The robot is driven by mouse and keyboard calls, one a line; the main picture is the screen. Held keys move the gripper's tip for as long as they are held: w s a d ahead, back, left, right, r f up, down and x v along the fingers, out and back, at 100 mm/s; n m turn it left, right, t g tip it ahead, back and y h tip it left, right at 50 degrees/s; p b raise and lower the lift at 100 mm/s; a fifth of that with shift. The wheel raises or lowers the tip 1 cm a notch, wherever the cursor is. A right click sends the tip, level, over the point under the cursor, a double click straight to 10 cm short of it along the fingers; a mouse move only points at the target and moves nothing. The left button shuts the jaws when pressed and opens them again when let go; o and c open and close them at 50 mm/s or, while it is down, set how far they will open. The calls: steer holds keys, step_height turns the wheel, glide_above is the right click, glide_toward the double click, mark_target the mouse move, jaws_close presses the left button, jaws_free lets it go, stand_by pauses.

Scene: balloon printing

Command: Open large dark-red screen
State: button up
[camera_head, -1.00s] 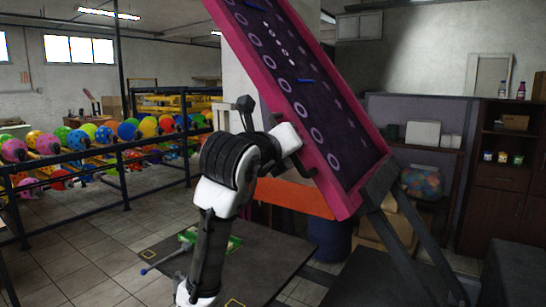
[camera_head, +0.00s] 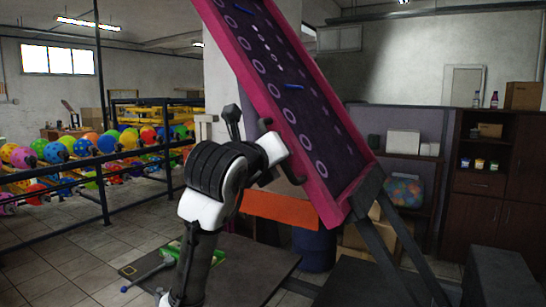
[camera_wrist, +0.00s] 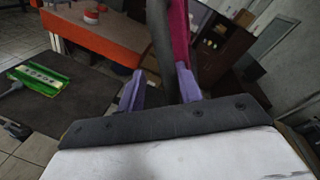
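The large dark-red screen (camera_head: 318,183) has a magenta-pink frame around a dark panel with rows of circles. It is steeply tilted, its top leaning left in the head view. A dark curved handle (camera_head: 273,126) sits on its left edge. My gripper (camera_head: 279,158) is at this edge, beside the handle. In the wrist view, the two purple fingers of my gripper (camera_wrist: 160,88) stand apart. A dark bar (camera_wrist: 162,45), apparently the handle, runs up between them, closer to the right finger. The pink frame (camera_wrist: 180,32) shows just behind it. Contact with the bar is not clear.
An orange panel (camera_head: 290,208) is behind the arm. Dark support legs (camera_head: 388,252) stand under the screen. Racks of balloons (camera_head: 55,152) are at left, shelves (camera_head: 484,150) at right.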

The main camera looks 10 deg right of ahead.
steer(key=b+v, duration=0.5)
steer(key=v, duration=0.8)
steer(key=shift+s+a, duration=0.15)
steer(key=shift+s, duration=0.2)
